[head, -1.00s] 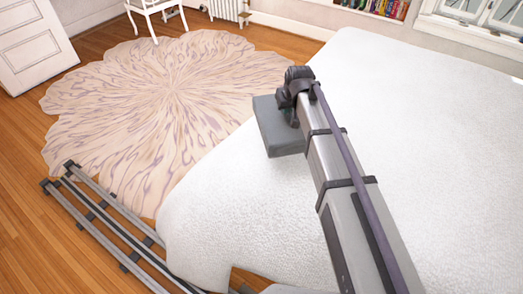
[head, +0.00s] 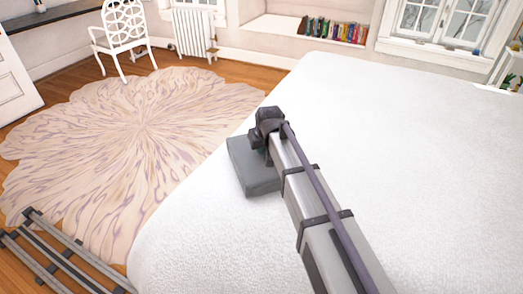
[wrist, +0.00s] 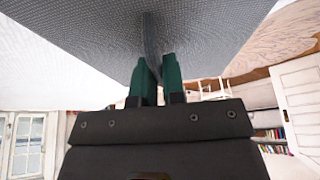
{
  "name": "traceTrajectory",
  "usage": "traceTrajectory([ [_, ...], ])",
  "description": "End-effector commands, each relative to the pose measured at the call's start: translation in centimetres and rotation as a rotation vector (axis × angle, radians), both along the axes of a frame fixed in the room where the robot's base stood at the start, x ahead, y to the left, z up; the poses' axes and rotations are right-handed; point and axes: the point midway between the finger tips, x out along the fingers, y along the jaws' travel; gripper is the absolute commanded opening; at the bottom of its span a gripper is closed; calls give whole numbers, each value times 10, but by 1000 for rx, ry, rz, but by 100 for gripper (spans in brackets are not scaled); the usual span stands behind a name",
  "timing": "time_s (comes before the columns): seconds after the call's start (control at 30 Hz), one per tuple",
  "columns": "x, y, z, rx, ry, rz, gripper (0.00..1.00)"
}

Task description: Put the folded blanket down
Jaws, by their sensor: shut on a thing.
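The folded blanket (head: 250,172) is a grey, flat, block-like bundle at the left edge of the white bed (head: 400,150) in the head view. It hangs at the end of my arm, and I cannot tell whether its underside touches the bed. In the wrist view the blanket (wrist: 90,30) fills the top, with its woven surface close to the camera. My gripper (wrist: 155,65) has green fingers shut on a raised ridge of the blanket. In the head view my wrist hides the fingers and part of the blanket.
A round pink-and-cream rug (head: 130,150) lies on the wooden floor left of the bed. A white chair (head: 120,35) and a radiator (head: 193,30) stand at the back. The bed top is wide and clear.

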Motion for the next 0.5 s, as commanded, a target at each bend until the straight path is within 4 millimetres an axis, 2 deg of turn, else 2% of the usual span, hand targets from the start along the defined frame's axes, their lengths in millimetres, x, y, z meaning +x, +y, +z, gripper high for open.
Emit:
traceTrajectory([
  [0.17, 0, 0, -4, 0, -1, 0, 0],
  [0.2, 0, 0, -2, 0, 0, 0, 14],
  [0.43, 0, 0, -2, 0, 0, 0, 36],
  [0.5, 0, 0, -2, 0, 0, 0, 36],
])
